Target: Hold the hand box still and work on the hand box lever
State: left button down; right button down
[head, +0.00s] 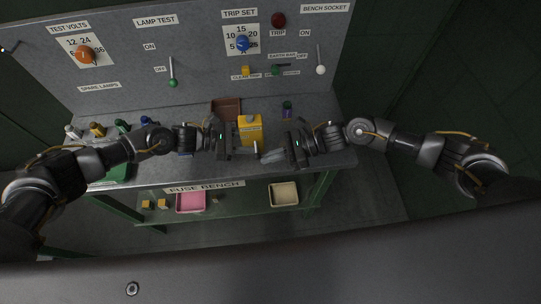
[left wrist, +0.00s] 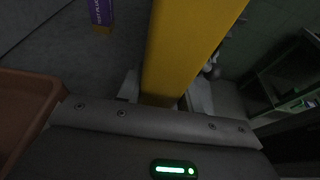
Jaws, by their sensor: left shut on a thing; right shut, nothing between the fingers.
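The yellow hand box (head: 251,126) stands on the bench between my two grippers, with a label on its face. It also fills the middle of the left wrist view (left wrist: 182,50). My left gripper (head: 236,142) is shut on the hand box from its left side. A small pale piece at the box's lower front (head: 256,148) looks like its lever, but it is too small to be sure. My right gripper (head: 270,156) is shut and empty, its tips close to that piece. I cannot tell whether they touch it.
A brown tray (head: 227,106) lies behind my left gripper. A purple-labelled test plug (head: 287,106) stands to the box's right. Several coloured spare lamps (head: 97,129) stand at the bench's left. The panel with knobs rises behind. The lower shelf holds a pink tray (head: 190,210) and a cream tray (head: 284,204).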

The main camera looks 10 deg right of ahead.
jog(key=shift+s+r, duration=0.25)
jog(key=shift+r, duration=0.35)
dwell(0.3)
jog(key=shift+s+r, duration=0.1)
jog(key=shift+r, duration=0.25)
pick_arm(q)
jog(key=shift+s+d, duration=0.1)
pick_arm(e)
jog(key=shift+r+m+g, duration=0.9)
jog(key=shift+r+m, duration=0.4)
jog(key=shift+m, duration=0.3)
jog(key=shift+d, duration=0.25)
jog(key=w+f+v, duration=0.1)
jog(key=v, duration=0.8)
jog(key=shift+d, duration=0.25)
jog(key=shift+w, duration=0.15)
